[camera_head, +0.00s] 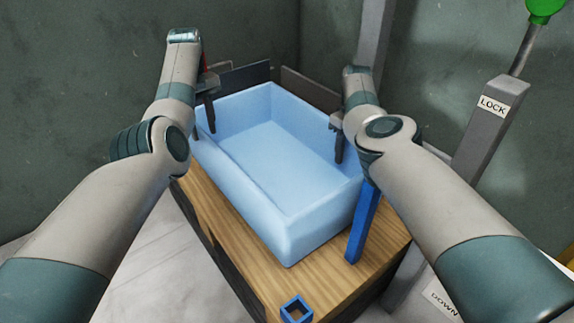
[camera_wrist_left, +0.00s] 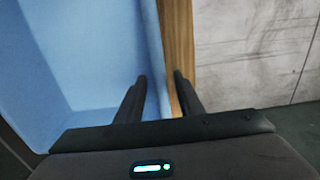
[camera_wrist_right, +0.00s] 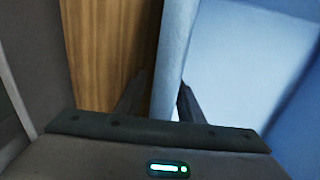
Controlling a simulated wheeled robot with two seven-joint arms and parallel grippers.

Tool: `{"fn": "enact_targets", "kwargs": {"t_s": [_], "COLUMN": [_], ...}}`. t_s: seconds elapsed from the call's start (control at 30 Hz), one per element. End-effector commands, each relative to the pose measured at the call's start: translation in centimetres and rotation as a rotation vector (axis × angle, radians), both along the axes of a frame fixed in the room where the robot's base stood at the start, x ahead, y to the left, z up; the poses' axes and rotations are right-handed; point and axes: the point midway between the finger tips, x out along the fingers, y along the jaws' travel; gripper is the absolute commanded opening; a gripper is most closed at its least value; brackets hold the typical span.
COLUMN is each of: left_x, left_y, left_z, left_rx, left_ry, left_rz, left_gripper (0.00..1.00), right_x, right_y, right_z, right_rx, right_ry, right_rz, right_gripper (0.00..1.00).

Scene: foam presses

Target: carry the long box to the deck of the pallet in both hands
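The long box (camera_head: 275,155) is a light blue, open-topped tub, empty, standing level on a wooden top (camera_head: 235,255). My left gripper (camera_head: 206,118) is at its left long wall. In the left wrist view, its open fingers (camera_wrist_left: 161,78) straddle that wall (camera_wrist_left: 152,50), one inside the box and one outside, with wood showing between. My right gripper (camera_head: 337,138) is at the right wall. In the right wrist view, its fingers (camera_wrist_right: 162,85) stand apart on either side of that wall (camera_wrist_right: 172,60). I cannot make out a separate pallet.
A blue post (camera_head: 362,225) stands close to the box's right side. A short blue square tube (camera_head: 296,309) is at the front corner of the wood. A grey column marked LOCK (camera_head: 492,105), with a green-knobbed lever (camera_head: 543,8), stands at the right. Dark panels (camera_head: 245,76) are behind the box.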

Motion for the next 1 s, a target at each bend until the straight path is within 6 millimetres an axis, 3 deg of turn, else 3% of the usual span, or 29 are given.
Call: {"fn": "enact_targets", "kwargs": {"t_s": [0.2, 0.67, 0.87, 1.0], "left_x": [0.0, 0.0, 0.0, 0.0], "left_y": [0.0, 0.0, 0.0, 0.0], "left_z": [1.9, 2.1, 2.0, 2.0], "left_rx": [0.0, -0.001, 0.0, -0.001], "left_ry": [0.0, 0.001, 0.001, 0.001], "left_rz": [0.0, 0.0, 0.0, 0.0], "left_gripper": [0.34, 0.34, 0.34, 0.34], "right_x": [0.0, 0.0, 0.1, 0.1], "right_y": [0.0, 0.0, 0.0, 0.0], "right_z": [0.0, 0.1, 1.3, 3.2], "right_rx": [0.0, 0.0, 0.0, 0.0], "right_ry": [0.0, 0.0, -0.001, -0.003], "right_rz": [0.0, 0.0, 0.0, -0.001], "right_gripper": [0.34, 0.34, 0.34, 0.34]}}
